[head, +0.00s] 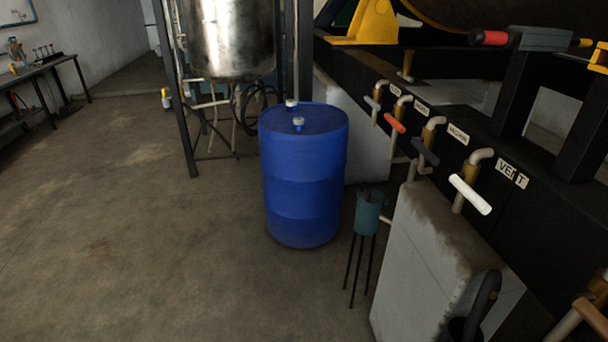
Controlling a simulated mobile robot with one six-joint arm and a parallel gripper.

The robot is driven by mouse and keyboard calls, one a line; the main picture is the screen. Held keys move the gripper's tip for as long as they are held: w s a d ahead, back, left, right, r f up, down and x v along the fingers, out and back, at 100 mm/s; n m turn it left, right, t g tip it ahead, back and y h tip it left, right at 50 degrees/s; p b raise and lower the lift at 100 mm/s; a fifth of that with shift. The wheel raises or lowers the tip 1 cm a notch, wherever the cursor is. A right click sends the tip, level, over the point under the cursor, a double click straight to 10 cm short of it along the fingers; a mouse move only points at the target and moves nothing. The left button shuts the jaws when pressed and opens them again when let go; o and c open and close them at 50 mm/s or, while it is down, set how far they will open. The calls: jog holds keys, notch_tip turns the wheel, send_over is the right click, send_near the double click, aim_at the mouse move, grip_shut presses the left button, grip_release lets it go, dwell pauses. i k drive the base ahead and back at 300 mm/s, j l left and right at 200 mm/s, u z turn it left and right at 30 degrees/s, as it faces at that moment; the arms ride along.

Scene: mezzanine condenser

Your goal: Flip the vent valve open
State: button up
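The vent valve has a white lever handle (470,195) on a brass and grey pipe fitting (472,172), at the right of the head view. A white label reading VENT (513,173) is on the black beam just right of it. The handle slants down to the right, across the line of the short pipe below the fitting. Nothing touches the handle. My gripper is not in view.
Similar valves with a dark handle (425,152), an orange-red handle (395,123) and a grey handle (372,103) line the black beam. A pale concrete block (430,260) stands below. A blue drum (303,180) and a teal canister on legs (368,213) stand left. The left floor is clear.

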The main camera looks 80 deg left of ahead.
aim_at(456, 180)
jog(key=u, duration=1.75)
